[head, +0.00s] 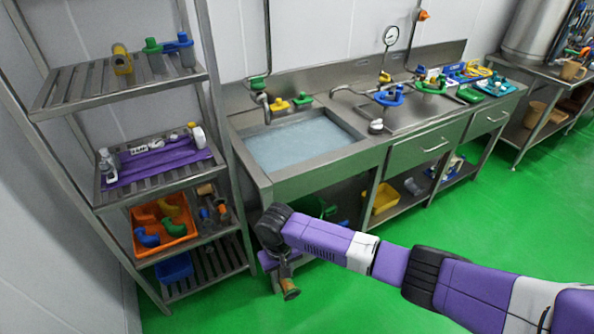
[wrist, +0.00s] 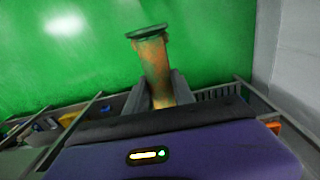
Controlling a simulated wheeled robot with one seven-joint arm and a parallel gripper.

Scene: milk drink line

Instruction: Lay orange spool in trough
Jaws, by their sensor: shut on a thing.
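The orange spool (wrist: 155,68) is held upright in the picture between the two dark fingers of my gripper (wrist: 160,92) in the wrist view. It has a dark greenish flange at its far end. In the head view the spool (head: 289,290) hangs low over the green floor, beneath my gripper (head: 283,274), in front of the steel bench. My gripper is shut on it. A steel basin with pale water, which looks like the trough (head: 330,160), lies above and behind the gripper. The spool is apart from it.
A steel shelf rack (head: 98,197) stands at left, with an orange bin (head: 185,238) and a blue bin (head: 174,269) low down. A counter with drawers (head: 420,147) and taps runs right of the basin. The green floor in front is open.

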